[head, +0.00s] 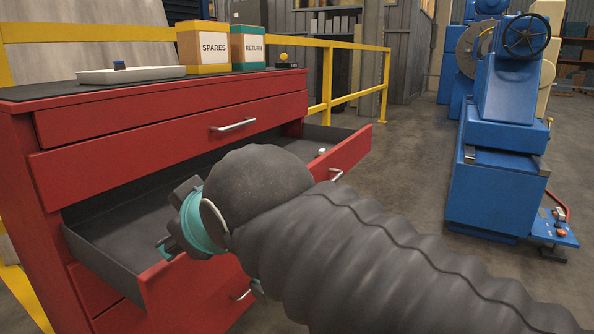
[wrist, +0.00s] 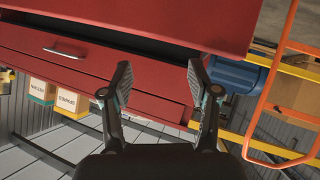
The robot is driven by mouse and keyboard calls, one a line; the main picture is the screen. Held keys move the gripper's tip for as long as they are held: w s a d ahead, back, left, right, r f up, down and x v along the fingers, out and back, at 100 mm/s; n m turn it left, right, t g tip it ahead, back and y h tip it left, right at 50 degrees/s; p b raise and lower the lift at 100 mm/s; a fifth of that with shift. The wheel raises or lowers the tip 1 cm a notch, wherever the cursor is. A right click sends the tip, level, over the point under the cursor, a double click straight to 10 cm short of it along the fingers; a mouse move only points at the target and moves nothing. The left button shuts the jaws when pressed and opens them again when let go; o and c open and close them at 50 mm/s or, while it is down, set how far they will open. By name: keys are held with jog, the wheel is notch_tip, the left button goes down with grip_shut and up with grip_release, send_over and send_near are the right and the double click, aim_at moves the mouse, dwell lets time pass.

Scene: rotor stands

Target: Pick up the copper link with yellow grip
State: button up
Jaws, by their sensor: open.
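I cannot make out a copper link with a yellow grip for certain in either view. A small dark item with a yellow knob (head: 283,58) sits on the cabinet top in the head view, too small to identify. My gripper is open and empty in the wrist view (wrist: 158,80), with red cabinet fronts beyond its fingers. In the head view my arm hides most of the gripper, which is at the open drawer (head: 110,232). My arm also covers much of the drawer's inside. A small pale piece (head: 322,152) shows at the drawer's right end.
The red cabinet (head: 170,150) carries a white tray (head: 130,74), a SPARES box (head: 204,47) and a RETURN box (head: 249,46). A yellow rail (head: 357,92) stands behind. A blue machine (head: 497,185) is at the right, with clear floor between.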

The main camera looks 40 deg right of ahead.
jog(key=w+d+n+g+h+p, duration=0.1)
jog(key=w+d+n+g+h, duration=0.25)
jog(key=w+d, duration=0.6)
jog(key=w+d+n+g+h, duration=0.2)
jog(key=w+d+n+h, duration=0.2)
jog(key=w+d, duration=0.55)
jog(key=w+d+f+n+g+h, duration=0.1)
jog(key=w+d+f+n+h, duration=0.1)
jog(key=w+d, duration=0.3)
jog(key=w+d+f+n+g+h, duration=0.2)
jog(key=w+d+f, duration=0.1)
jog(key=w+d, duration=0.2)
jog(key=w+d+f+n+g+h, duration=0.2)
jog(key=w+d+f, duration=0.1)
jog(key=w+d, duration=0.2)
jog(key=shift+w+d+g+p, duration=0.25)
jog(key=shift+d+p, duration=0.1)
jog(key=shift+d, duration=0.5)
jog(key=shift+w+d+f+h, duration=0.1)
jog(key=shift+d+f+h, duration=0.2)
jog(key=shift+d, duration=0.25)
jog(key=shift+f+x, duration=0.15)
jog(key=shift+x, duration=1.6)
jog(key=shift+f+x, duration=0.15)
jog(key=shift+x, duration=1.55)
jog(key=shift+a, duration=0.15)
grip_shut()
